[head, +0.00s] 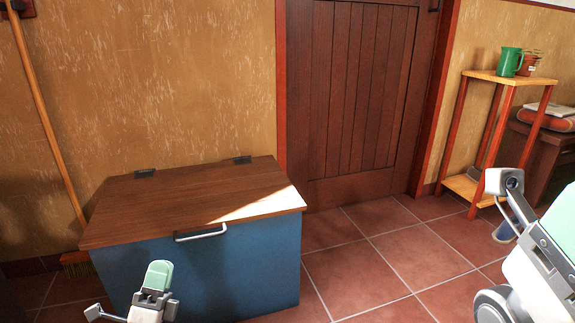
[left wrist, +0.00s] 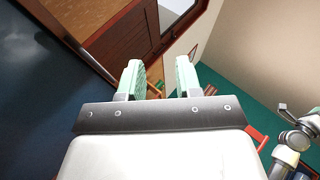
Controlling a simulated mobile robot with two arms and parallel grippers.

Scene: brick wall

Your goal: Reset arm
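My left gripper (head: 158,277) is at the bottom of the head view, in front of a blue chest (head: 240,268). Only one pale green finger shows clearly there. In the left wrist view, the two green fingers of my left gripper (left wrist: 158,80) stand apart with nothing between them. My right gripper (head: 562,235) is partly in view at the right edge of the head view. It shows a green part, a grey plate and a white body, and its fingertip gap is hidden.
The chest has a brown wooden lid (head: 185,195), shut, and a metal handle (head: 200,233). A broom (head: 45,115) leans at the left wall. A wooden door (head: 355,90) is behind. The middle tiled floor (head: 375,245) is clear.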

